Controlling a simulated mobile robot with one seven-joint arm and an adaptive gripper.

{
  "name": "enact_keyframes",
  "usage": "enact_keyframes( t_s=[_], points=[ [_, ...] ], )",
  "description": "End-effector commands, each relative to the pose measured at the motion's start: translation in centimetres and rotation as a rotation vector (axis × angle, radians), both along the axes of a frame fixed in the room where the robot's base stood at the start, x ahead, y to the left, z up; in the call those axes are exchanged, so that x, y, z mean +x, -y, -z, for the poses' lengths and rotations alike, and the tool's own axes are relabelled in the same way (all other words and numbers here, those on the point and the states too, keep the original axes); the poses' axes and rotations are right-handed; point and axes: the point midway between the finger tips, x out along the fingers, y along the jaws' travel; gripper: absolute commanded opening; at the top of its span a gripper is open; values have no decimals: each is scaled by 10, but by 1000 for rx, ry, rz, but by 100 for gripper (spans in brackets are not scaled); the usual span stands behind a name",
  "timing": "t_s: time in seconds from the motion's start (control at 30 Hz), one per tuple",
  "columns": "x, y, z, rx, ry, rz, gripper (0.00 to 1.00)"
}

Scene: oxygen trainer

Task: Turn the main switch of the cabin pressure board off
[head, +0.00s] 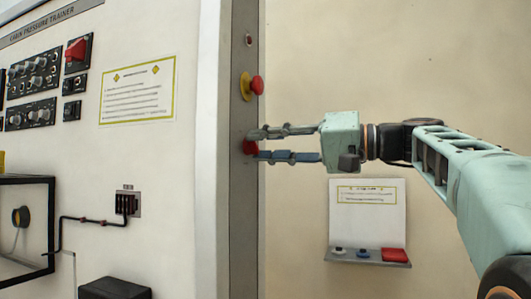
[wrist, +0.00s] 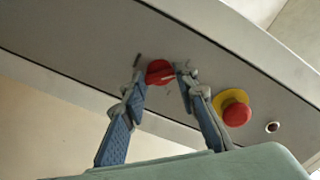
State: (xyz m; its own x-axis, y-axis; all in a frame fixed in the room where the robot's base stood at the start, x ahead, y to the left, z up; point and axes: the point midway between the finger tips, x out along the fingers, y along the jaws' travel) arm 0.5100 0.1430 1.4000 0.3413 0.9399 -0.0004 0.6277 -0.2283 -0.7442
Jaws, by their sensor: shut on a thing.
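The cabin pressure board (head: 150,185) fills the left of the head view, with its grey side edge (head: 238,210) facing my arm. A red switch knob (head: 250,147) sits on this edge, below the red and yellow mushroom button. My gripper (head: 256,144) reaches it from the right and is shut on the knob, one finger on each side. In the wrist view the red knob (wrist: 159,73) shows between the two fingertips (wrist: 162,70), with a dark mark at its left. The knob's exact turn angle is hard to read.
The red mushroom button on its yellow base (wrist: 236,110) is close beside my fingers. The board front has a red switch (head: 76,50), dials and a printed notice (head: 138,92). A small wall shelf (head: 368,257) with a red item is below my gripper.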

Motion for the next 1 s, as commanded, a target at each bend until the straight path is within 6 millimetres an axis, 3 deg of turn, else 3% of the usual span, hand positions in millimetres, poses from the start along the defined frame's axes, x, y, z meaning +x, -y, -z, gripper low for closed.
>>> enact_keyframes(
  t_s=[0.7,0.73,0.87,1.0],
  points=[
    [0,0,-1,-23,66,1,3],
    [0,0,-1,-23,66,1,30],
    [0,0,0,-23,66,1,45],
    [0,0,0,-23,66,1,45]
  ],
)
